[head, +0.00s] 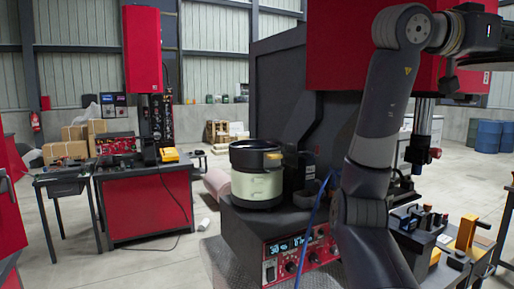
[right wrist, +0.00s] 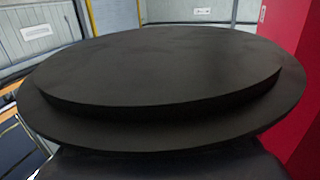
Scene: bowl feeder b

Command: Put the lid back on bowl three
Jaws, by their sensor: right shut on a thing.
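A bowl (head: 257,188) with a cream body, a dark upper band and a small orange part stands upright on the dark machine; its top looks dark and open. I cannot read a number on it. A broad round black lid (right wrist: 160,70) with a raised step fills most of the right wrist view. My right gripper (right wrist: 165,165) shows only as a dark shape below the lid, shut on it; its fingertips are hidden. In the head view my right arm rises in front of the machine and bends toward the upper right. My left gripper is not in view.
A red control panel (head: 300,258) is on the machine's front below the bowl. A tall dark panel (head: 290,100) stands behind the bowl, and a red housing (head: 345,50) hangs at upper right. A blue cable (head: 314,225) runs right of the bowl.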

